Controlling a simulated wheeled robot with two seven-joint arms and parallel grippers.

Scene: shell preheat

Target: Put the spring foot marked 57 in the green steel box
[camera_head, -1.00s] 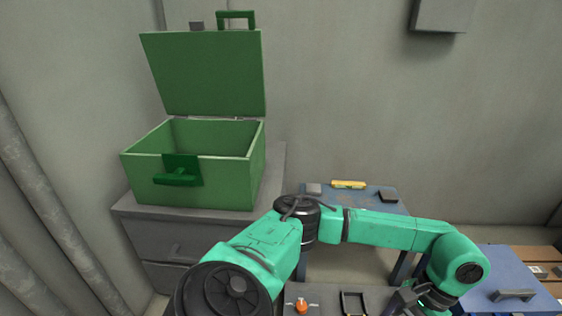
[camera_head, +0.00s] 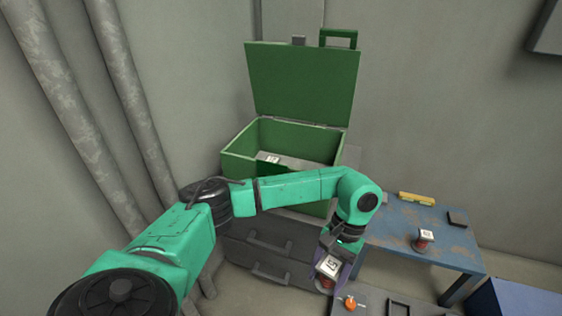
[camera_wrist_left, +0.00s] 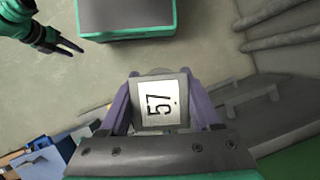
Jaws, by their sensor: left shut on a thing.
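The spring foot marked 57 (camera_head: 328,267) is held in my left gripper (camera_head: 336,262), in front of the drawer cabinet and below the green box's rim. In the left wrist view its white top with 57 (camera_wrist_left: 160,107) sits between the purple fingers of the left gripper (camera_wrist_left: 162,98), which are shut on it. The green steel box (camera_head: 240,155) stands open on the cabinet, its lid raised; my left arm hides part of its front. My right gripper (camera_wrist_left: 65,43) shows at the upper left of the wrist view; whether its fingers are open is unclear.
A piece with a white marked top (camera_head: 270,159) shows inside the box. Another spring foot (camera_head: 424,240) stands on the blue table (camera_head: 400,237), with a yellow level (camera_head: 416,198) behind it. The grey cabinet (camera_head: 258,255) is under the box. Pipes (camera_head: 75,115) run along the left wall.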

